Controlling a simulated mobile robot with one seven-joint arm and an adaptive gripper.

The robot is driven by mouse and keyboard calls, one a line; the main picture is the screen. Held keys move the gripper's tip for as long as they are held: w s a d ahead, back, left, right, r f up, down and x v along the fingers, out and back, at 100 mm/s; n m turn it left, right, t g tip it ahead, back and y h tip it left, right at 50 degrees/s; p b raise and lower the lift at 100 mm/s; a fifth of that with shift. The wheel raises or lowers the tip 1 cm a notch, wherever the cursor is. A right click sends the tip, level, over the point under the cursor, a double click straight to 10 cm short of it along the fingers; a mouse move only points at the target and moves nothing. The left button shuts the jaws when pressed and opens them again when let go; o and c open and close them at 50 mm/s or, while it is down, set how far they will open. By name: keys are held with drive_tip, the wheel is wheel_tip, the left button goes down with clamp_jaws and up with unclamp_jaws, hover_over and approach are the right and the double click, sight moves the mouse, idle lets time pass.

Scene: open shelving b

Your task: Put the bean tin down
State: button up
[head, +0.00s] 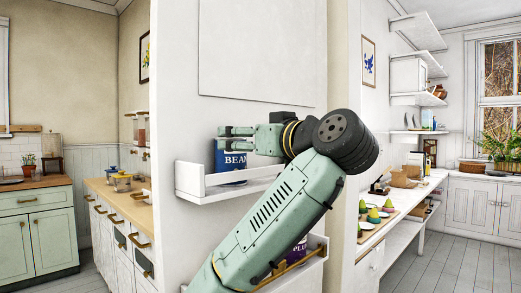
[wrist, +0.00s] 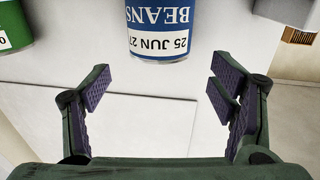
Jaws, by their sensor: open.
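In the wrist view the tin (wrist: 158,32) shows upside down, with "BEANS" and the date "25 JUN 27". My gripper (wrist: 160,92) is open there, its dark pads wide apart with nothing between them. The tin lies beyond the fingertips and looks apart from both. In the head view my gripper (head: 238,138) reaches left across the tin.
A green tin (wrist: 14,28) with a white label is at the left edge of the wrist view. A lower shelf (head: 318,250) holds a purple tin (head: 299,251), partly behind my arm. A wooden counter (head: 125,197) with jars stands at left.

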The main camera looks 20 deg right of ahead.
drive_tip(key=shift+s+d+b, duration=0.15)
drive_tip(key=shift+s+b, duration=0.55)
drive_tip(key=shift+s, duration=0.2)
drive_tip(key=shift+s+d+b, duration=0.2)
drive_tip(key=shift+s+b, duration=0.45)
drive_tip(key=shift+s, duration=0.3)
drive_tip(key=shift+s+d+b, duration=0.15)
drive_tip(key=shift+s+b, duration=0.55)
drive_tip(key=shift+s, duration=0.2)
